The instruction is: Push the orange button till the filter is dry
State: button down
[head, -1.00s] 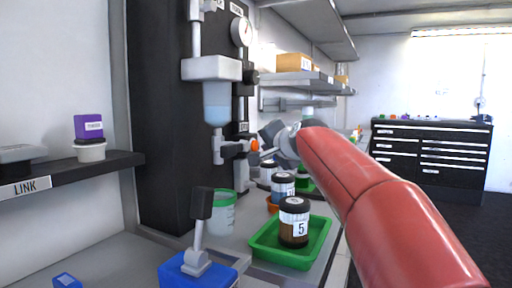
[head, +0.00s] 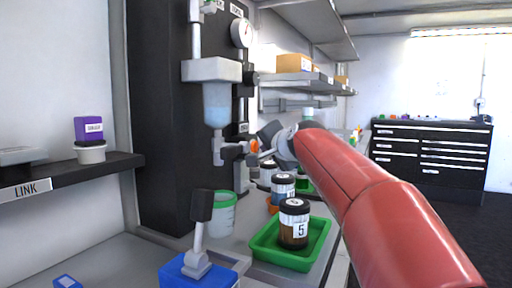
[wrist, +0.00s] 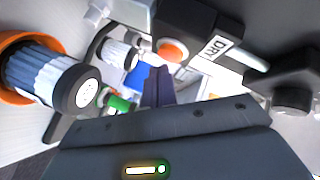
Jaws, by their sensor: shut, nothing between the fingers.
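The orange button (wrist: 172,50) sits on a dark housing beside a "DRY" label (wrist: 214,46) in the wrist view. In the head view the orange button (head: 254,146) shows small, at the right end of the fitting below the filter. The filter (head: 216,104) is a clear bowl under a grey-white head, with pale blue liquid visible in it. My gripper (wrist: 156,76) is shut and empty, its dark fingertips just below the button in the wrist view. I cannot tell whether they touch it. In the head view my gripper (head: 264,153) is small, close to the button.
A green tray (head: 319,257) holds a brown jar (head: 293,232) labelled 5. A blue box with a lever (head: 198,262) is at the front, near a green-rimmed beaker (head: 222,214). A gauge (head: 241,33) is above. The near-left counter is mostly clear.

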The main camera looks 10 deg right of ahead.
jog(key=shift+w+a+p, duration=0.35)
jog(key=shift+a+p, duration=0.1)
jog(key=shift+a, duration=0.1)
dwell(0.7)
jog(key=shift+d+f, duration=0.1)
dwell(0.3)
jog(key=shift+s+d+b, duration=0.5)
jog(key=shift+d+b, duration=0.05)
jog(key=shift+b, duration=0.15)
jog(key=shift+s+d+f+b, duration=0.1)
jog(key=shift+s+d+b, duration=0.15)
jog(key=shift+d+b, duration=0.3)
jog(key=s+d+b, duration=0.2)
jog(key=shift+d, duration=0.35)
jog(key=shift+s+d+r, duration=0.15)
jog(key=shift+d+r, duration=0.05)
jog(key=shift+d, duration=0.05)
jog(key=shift+s, duration=0.1)
